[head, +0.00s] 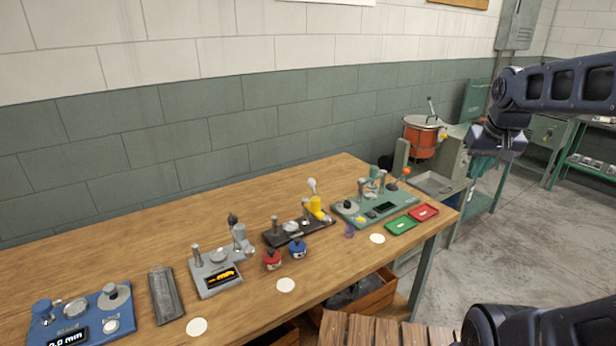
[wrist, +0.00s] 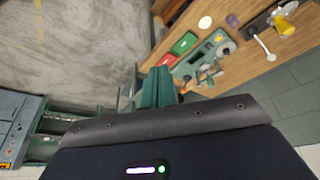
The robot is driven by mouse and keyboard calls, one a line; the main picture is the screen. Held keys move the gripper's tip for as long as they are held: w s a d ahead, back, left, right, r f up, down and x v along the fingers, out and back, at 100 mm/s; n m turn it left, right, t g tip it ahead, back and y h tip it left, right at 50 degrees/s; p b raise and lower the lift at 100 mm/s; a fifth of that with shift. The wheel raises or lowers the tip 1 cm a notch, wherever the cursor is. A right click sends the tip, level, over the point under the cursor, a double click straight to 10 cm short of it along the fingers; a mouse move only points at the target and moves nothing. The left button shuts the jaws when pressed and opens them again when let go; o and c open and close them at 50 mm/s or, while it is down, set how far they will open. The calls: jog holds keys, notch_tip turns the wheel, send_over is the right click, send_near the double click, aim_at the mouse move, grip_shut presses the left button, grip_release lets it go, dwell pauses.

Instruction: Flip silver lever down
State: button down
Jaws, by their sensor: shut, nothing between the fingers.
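A pale silver lever with a round knob (head: 312,186) stands up from the black-based device (head: 298,232) on the workbench, beside a yellow part (head: 317,207). In the wrist view a pale lever (wrist: 266,46) shows next to the yellow part (wrist: 284,22). A second, thin dark-tipped lever (head: 431,105) rises from the orange drum machine (head: 421,138). I cannot tell for certain which lever is the silver one. My gripper (head: 497,146) is shut and empty, raised in the air to the right of the drum machine, apart from both levers. Its fingertips are hard to make out.
Open floor lies to the right.

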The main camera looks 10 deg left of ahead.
jog(key=w+a+r+n+g, duration=0.1)
jog(key=w+a+n+g, duration=0.15)
jog(key=w+a, duration=2)
jog(key=w+a+f+n, duration=0.1)
jog(key=w+a+f, duration=0.3)
jog(key=a, duration=0.5)
jog(key=w+a+f+n, duration=0.1)
jog(key=w+a+f, duration=0.3)
jog(key=a, duration=0.5)
jog(key=w+a+f+n, duration=0.1)
jog(key=w+a+f, duration=0.3)
jog(key=a+f, duration=0.4)
jog(key=shift+a+n+g+h, duration=0.35)
jog(key=shift+a+g+h, duration=0.1)
jog(key=shift+a, duration=0.45)
jog(key=shift+f, duration=0.15)
notch_tip(320, 180, down, 9)
jog(key=s+d, duration=0.2)
jog(key=shift+s+d+r, duration=0.2)
jog(key=shift+s+d, duration=0.1)
